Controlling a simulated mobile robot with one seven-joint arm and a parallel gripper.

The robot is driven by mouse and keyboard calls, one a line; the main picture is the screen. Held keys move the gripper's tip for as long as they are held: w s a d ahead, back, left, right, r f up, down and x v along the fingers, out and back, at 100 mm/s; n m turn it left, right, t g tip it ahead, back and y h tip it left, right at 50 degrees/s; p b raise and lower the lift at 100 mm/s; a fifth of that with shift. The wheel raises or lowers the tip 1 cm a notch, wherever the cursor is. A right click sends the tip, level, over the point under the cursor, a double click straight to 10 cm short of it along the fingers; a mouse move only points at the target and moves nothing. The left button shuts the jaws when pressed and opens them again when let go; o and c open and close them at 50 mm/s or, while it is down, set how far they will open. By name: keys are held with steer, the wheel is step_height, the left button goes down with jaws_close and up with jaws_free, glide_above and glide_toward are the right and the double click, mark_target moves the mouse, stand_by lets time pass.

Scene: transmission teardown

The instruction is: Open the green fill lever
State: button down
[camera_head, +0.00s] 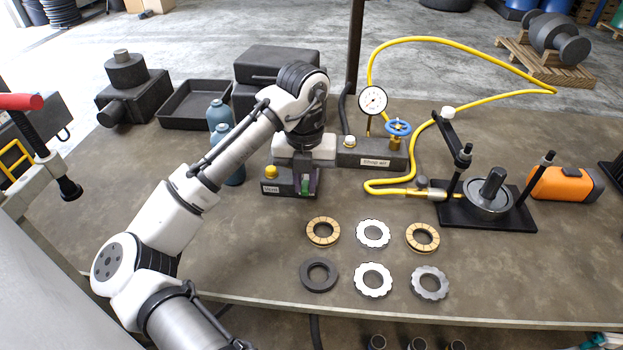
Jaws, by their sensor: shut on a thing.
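The green fill lever (305,187) shows as a small green piece at the front of a dark valve block (275,188) with a yellow knob (271,171). My gripper (304,183) points down over this block and is shut on the green lever. The gripper's body hides most of the lever, so its angle cannot be told. A dark manifold labelled "Shop air" (375,161) lies just to the right, with a blue handwheel (397,127) and a round dial gauge (373,99) on it.
Blue-grey bottles (221,138) stand close left of my gripper. A yellow hose (480,100) loops across the right side. Several rings and discs (373,278) lie on the bench in front.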

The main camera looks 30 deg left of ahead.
mark_target(305, 186)
stand_by(0.3)
steer(key=c, duration=1.4)
jaws_free()
steer(key=shift+r, duration=0.15)
step_height(305, 186, up, 14)
steer(key=shift+f+b, duration=0.2)
steer(key=shift+b, duration=0.55)
